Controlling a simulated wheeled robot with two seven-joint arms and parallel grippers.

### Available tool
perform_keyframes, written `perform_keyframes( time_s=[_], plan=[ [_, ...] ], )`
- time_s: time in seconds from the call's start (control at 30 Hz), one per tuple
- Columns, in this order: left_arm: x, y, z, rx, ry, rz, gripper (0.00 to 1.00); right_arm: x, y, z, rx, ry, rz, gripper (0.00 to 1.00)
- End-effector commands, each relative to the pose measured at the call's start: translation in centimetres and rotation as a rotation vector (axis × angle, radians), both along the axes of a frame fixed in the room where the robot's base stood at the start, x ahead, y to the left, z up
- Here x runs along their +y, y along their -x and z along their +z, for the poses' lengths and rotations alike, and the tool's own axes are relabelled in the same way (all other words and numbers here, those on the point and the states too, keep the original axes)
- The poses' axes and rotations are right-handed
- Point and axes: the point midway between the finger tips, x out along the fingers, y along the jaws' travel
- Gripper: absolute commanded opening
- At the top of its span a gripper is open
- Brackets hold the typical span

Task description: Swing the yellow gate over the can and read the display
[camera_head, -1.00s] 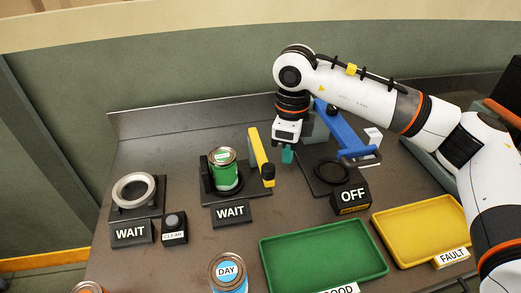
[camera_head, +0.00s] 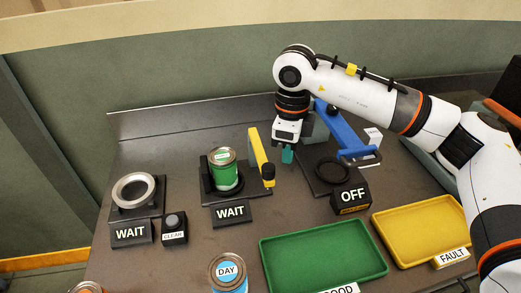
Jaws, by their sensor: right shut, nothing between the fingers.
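The green can (camera_head: 223,173) stands upright on the black base of the middle station. The yellow gate (camera_head: 259,153) is a bar with a black knob at its near end. It stands to the right of the can, apart from it and not over it. The display (camera_head: 231,212) in front of this station reads WAIT. My right gripper (camera_head: 288,156) hangs just right of the gate, shut and empty, apart from the gate. My left gripper is not in view.
A blue arm (camera_head: 343,132) stands at the right station, whose display (camera_head: 350,197) reads OFF. A ring station (camera_head: 135,189) at left also reads WAIT, beside a CLEAR button (camera_head: 174,222). Green (camera_head: 372,278) and yellow (camera_head: 398,259) trays and a DAY can (camera_head: 229,272) lie nearer.

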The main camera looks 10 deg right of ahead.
Motion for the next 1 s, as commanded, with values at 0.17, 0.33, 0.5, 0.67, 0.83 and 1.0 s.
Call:
perform_keyframes(
  time_s=[0.17,0.33,0.5,0.67,0.83,1.0],
  plan=[
    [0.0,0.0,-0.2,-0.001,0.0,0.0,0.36,0.0,0.0,-0.3,0.0,0.0,0.0,0.0],
    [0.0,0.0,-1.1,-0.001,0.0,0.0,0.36,0.0,0.0,-1.1,0.0,0.0,0.0,0.0],
    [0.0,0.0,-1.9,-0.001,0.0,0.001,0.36,0.0,0.0,-2.0,0.0,0.0,0.0,0.0],
    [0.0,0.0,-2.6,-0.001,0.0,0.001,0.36,0.0,0.0,-2.8,0.0,0.0,0.0,0.0],
    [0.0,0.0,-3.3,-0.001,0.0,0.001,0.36,0.0,0.0,-3.6,0.0,0.0,0.0,0.0],
    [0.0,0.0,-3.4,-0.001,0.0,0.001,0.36,0.0,0.0,-3.6,0.0,0.0,0.0,0.0]
  ],
)
